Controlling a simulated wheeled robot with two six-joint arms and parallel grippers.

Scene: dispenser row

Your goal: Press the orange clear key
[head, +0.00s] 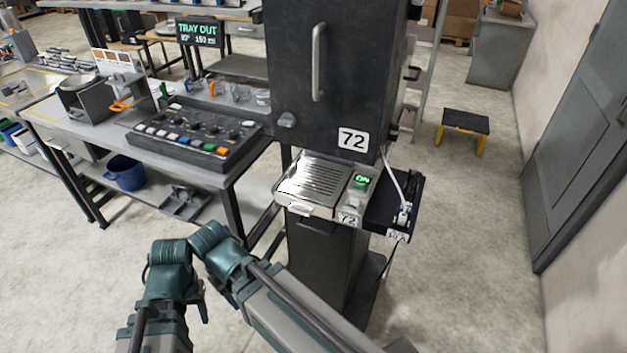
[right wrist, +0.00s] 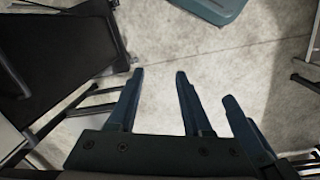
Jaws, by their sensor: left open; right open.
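The orange clear key (head: 222,150) is at the right end of the front row of coloured keys on a dark control panel (head: 180,148). It looks uncovered; a green key (head: 209,147) is just left of it. The panel lies on the workbench at the left. My left gripper (head: 199,299) is low in the head view, well below and in front of the bench, clear of the panel. It is open; its fingers are small and dark there. My right gripper (right wrist: 160,72) is open and empty above the floor in the right wrist view. Its fingers are unclear in the head view.
Right of the bench stands a black dispenser (head: 325,80) marked 72, with a ribbed tray (head: 318,180) and a lit green ON button (head: 361,181). A sign (head: 199,32) reads TRAY OUT. A blue bucket (head: 125,172) sits under the bench. Floor is open before the bench.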

